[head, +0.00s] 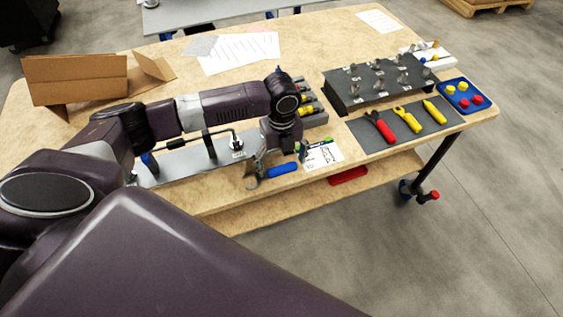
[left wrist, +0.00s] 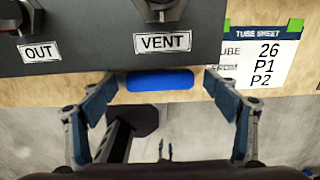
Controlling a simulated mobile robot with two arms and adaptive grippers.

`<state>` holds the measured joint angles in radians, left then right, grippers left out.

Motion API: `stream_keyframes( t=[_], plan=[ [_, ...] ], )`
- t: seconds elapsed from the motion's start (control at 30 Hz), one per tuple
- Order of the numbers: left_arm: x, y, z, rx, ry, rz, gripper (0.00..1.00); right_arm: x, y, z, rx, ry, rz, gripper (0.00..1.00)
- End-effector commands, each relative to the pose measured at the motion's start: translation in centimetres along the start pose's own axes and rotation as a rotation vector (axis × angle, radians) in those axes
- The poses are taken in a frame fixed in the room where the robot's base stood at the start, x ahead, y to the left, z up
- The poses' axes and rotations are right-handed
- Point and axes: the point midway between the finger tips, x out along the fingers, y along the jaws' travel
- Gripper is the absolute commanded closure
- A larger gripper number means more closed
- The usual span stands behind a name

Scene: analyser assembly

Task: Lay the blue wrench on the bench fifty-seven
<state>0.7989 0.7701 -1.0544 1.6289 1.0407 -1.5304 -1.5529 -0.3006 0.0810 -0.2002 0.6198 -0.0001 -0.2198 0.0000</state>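The blue wrench (head: 282,170) appears at the bench's front edge, left of the tube sheet, with a grey jaw at its left end in the head view. In the left wrist view its blue handle (left wrist: 160,80) shows below the VENT label, and its jaw is not clearly seen. My left gripper (head: 280,158) is over this part of the bench (head: 210,203). In the left wrist view the fingers of this gripper (left wrist: 162,98) are spread, one on each side of the handle, with gaps between. Whether the handle touches the bench is hard to tell. My right gripper is not in view.
The grey panel (head: 175,165) with labelled fittings is just behind the handle. The tube sheet (head: 322,155) is at right. A grey mat (head: 437,121) holds red and yellow tools. A dark rack (head: 345,93), blue tray (head: 447,82) and cardboard box (head: 75,80) stand farther off.

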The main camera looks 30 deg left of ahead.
Motion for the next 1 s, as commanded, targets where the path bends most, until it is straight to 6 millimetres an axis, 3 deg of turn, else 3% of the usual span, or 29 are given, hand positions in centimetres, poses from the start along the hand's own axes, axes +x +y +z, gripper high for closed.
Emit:
stream_keyframes(
  t=[0.27, 0.7, 1.0],
  plan=[
    [-0.8, 0.0, 0.1, 0.0, -0.001, -0.001, 0.19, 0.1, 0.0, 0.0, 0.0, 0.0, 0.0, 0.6],
    [-9.4, -0.1, 0.1, -0.001, -0.002, -0.004, 0.19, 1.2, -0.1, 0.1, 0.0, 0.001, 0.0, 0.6],
    [-12.2, 0.0, 0.0, 0.0, 0.001, 0.0, 0.19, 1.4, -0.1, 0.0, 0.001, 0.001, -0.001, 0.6]
  ],
)
